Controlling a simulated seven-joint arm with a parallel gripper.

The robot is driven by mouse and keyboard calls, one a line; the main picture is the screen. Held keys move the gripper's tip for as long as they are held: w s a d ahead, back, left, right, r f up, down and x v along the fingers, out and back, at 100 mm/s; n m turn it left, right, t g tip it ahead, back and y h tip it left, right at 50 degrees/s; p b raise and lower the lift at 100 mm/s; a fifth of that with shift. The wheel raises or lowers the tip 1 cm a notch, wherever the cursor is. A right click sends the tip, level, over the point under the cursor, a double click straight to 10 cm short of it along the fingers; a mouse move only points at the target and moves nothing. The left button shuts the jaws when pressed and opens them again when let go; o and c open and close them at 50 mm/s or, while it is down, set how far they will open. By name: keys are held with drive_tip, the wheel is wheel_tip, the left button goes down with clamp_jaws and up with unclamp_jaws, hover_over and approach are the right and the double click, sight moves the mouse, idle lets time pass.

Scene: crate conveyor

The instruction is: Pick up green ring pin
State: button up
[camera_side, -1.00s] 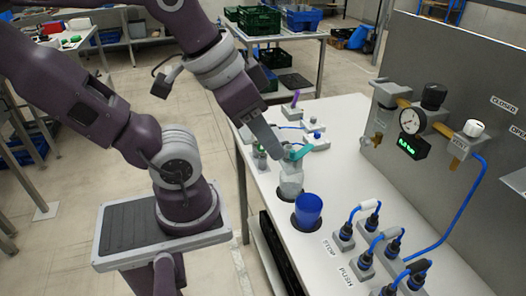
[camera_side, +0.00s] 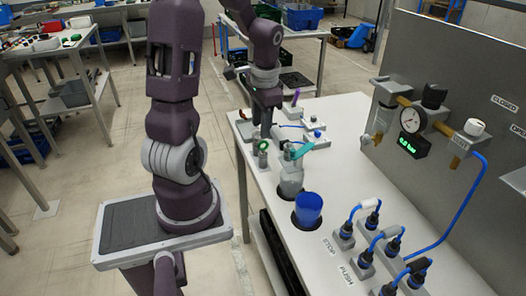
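A small grey post with a green ring-shaped top (camera_side: 263,146), which looks like the green ring pin, stands near the left edge of the white table. My gripper (camera_side: 264,132) points down right beside and behind the pin, close to it. The fingers are small and dark here, so I cannot tell whether they touch the pin or how far apart they are.
A grey fitting with a teal lever (camera_side: 298,151) stands right of the pin, with a blue cup (camera_side: 308,208) in front of it. Small blocks with blue cables (camera_side: 314,135) lie behind. Plugged connectors (camera_side: 368,227) fill the front right. A gauge panel (camera_side: 450,70) stands right.

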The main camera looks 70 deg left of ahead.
sight(262, 142)
drive_tip(key=f, duration=0.5)
drive_tip(key=a+f, duration=0.1)
drive_tip(key=f, duration=0.1)
drive_tip(key=shift+w+f, duration=0.2)
drive_tip(key=shift+f, duration=0.15)
clamp_jaws()
